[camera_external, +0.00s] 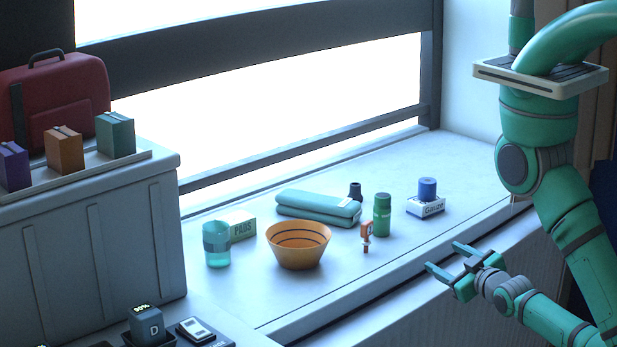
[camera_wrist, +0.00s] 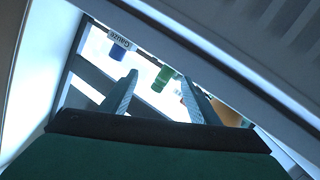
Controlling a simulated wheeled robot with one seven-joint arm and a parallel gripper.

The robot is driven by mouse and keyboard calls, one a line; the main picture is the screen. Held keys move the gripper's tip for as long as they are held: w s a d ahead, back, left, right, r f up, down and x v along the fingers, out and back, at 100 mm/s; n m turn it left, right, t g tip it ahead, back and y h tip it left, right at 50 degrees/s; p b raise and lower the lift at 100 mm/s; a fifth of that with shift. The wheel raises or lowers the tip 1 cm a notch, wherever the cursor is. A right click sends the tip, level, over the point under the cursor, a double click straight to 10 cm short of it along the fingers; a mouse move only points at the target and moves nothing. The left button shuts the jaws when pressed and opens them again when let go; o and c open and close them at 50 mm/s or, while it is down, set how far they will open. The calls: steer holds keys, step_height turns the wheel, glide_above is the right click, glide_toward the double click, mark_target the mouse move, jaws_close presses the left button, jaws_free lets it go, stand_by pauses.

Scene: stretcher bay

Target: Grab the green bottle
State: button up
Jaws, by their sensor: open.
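The green bottle (camera_external: 382,215) stands upright on the pale window ledge (camera_external: 350,270), with a darker green cap. It also shows in the wrist view (camera_wrist: 164,76), upside down, between and beyond my fingers. My gripper (camera_external: 449,260) is open and empty at the front edge of the ledge, to the right of and nearer than the bottle, apart from it. In the wrist view both fingers of my gripper (camera_wrist: 160,94) are spread.
An orange clip-like item (camera_external: 366,236) and an orange bowl (camera_external: 298,245) are left of the bottle. A gauze box (camera_external: 426,208) bearing a blue roll (camera_external: 427,188) stands right. The front ledge is mostly clear.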

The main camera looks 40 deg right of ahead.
mark_target(389, 210)
steer(key=w+d+r+m+g+h, duration=0.1)
steer(key=w+d+r+h, duration=0.1)
steer(key=d, duration=0.4)
steer(key=w+d+r+h, duration=0.1)
steer(key=w+d+h, duration=0.1)
steer(key=d, duration=0.4)
steer(key=w+a+y, duration=0.1)
steer(key=w+y, duration=0.1)
steer(key=w, duration=0.1)
steer(key=w+a+r+m+y, duration=0.1)
steer(key=w, duration=0.2)
steer(key=w+a+y, duration=0.1)
steer(key=w+y, duration=0.1)
steer(key=w, duration=0.1)
steer(key=shift+w+a+r+g+y, duration=0.25)
steer(key=shift+w+r+g+y, duration=0.05)
steer(key=shift+r+g, duration=0.1)
steer(key=a+y, duration=0.1)
steer(key=w+a+r+n+y, duration=0.1)
steer(key=a, duration=0.1)
steer(key=w+a+r+y, duration=0.1)
steer(key=a+y, duration=0.1)
steer(key=shift+w+a+r, duration=0.1)
steer(key=shift+w+a, duration=0.25)
steer(key=shift+w, duration=0.05)
steer(key=shift+f+x, duration=0.15)
steer(key=shift+x, duration=1.65)
steer(key=shift+f+x, duration=0.15)
steer(key=shift+x, duration=1.6)
steer(key=shift+s, duration=0.1)
